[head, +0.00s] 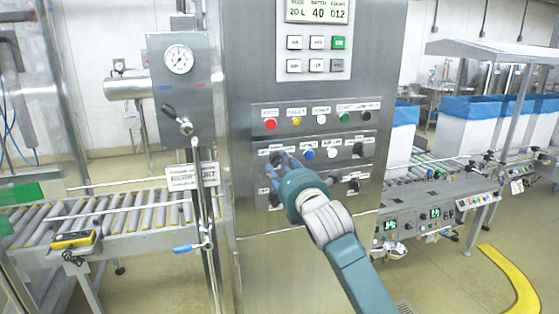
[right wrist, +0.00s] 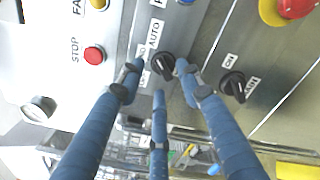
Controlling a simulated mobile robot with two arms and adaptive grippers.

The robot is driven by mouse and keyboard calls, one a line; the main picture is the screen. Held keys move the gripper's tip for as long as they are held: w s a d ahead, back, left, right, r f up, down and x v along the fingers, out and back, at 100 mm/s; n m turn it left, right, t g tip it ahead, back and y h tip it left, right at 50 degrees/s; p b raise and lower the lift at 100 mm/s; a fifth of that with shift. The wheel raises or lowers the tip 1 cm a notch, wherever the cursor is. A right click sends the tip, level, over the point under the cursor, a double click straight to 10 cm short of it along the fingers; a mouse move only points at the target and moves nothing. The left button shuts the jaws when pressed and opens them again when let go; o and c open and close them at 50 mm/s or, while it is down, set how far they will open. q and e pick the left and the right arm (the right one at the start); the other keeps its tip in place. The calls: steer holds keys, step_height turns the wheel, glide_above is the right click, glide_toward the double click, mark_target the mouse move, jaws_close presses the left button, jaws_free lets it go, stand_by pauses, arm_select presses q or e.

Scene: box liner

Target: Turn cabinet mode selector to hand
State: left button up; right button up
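The cabinet (head: 300,250) is a tall grey metal cabinet in the middle of the head view. Its mode selector (right wrist: 163,66) is a black knob with a raised grip, in the right wrist view beside the AUTO label (right wrist: 154,34). Another label beside it is partly hidden by a finger. My right gripper (head: 281,161) is at the left end of the second switch row in the head view, covering most of the knob there. In the right wrist view its blue fingers (right wrist: 156,72) are spread around the knob, with a visible gap on the left. My left gripper is out of view.
A row of buttons with a red one (head: 270,124) lies just above. Another black knob (right wrist: 232,85), marked ON, is close to the right finger. A roller conveyor (head: 120,215) is on the left; blue-lined boxes (head: 467,125) stand on the right.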

steer(key=shift+x, duration=1)
jaws_close()
